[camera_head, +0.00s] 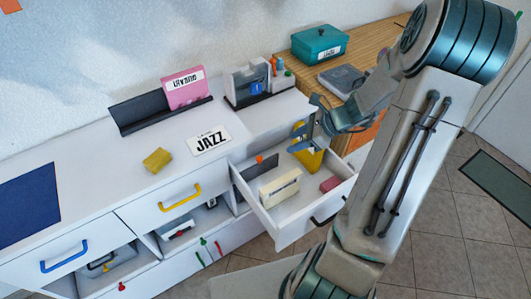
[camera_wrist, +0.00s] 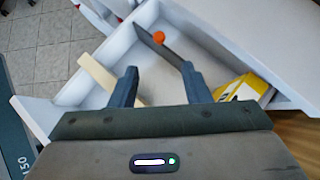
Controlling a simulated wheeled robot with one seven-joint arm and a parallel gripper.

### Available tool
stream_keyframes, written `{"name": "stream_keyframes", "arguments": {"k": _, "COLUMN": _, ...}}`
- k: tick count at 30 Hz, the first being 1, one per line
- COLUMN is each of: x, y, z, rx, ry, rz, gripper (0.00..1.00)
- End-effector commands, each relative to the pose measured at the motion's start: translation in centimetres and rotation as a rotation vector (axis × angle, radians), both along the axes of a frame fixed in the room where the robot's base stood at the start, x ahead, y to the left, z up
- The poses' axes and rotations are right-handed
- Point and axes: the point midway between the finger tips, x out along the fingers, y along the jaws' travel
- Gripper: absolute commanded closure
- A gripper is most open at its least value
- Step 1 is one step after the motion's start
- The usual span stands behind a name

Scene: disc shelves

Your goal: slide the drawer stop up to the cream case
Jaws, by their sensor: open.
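The drawer stop, a dark upright plate (camera_head: 243,181) with an orange knob (camera_head: 259,159), stands in the open white drawer (camera_head: 293,232). The cream case (camera_head: 279,188) stands in the same drawer to the right of the stop, with a gap between them. In the wrist view the stop (camera_wrist: 164,48) is to the right and the cream case (camera_wrist: 97,79) to the left. My gripper (camera_head: 311,126) is open and empty above the drawer's far right part. In the wrist view its fingers (camera_wrist: 160,82) are spread; the right fingertip overlaps the stop's near end, and contact cannot be told.
A yellow item (camera_head: 309,159) stands in the drawer below my gripper, and a pink block (camera_head: 330,184) lies near its right wall. On the counter are a JAZZ card (camera_head: 209,140), a yellow block (camera_head: 157,160) and a pink case (camera_head: 184,89) on a dark rack.

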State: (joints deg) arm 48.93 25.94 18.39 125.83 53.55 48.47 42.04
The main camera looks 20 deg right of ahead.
Motion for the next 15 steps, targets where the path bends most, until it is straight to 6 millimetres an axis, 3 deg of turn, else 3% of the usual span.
{"name": "stream_keyframes", "arguments": {"k": 15, "x": 3.1, "y": 6.6, "z": -7.3, "rx": 0.001, "ry": 0.002, "rz": 0.006, "gripper": 0.57}}
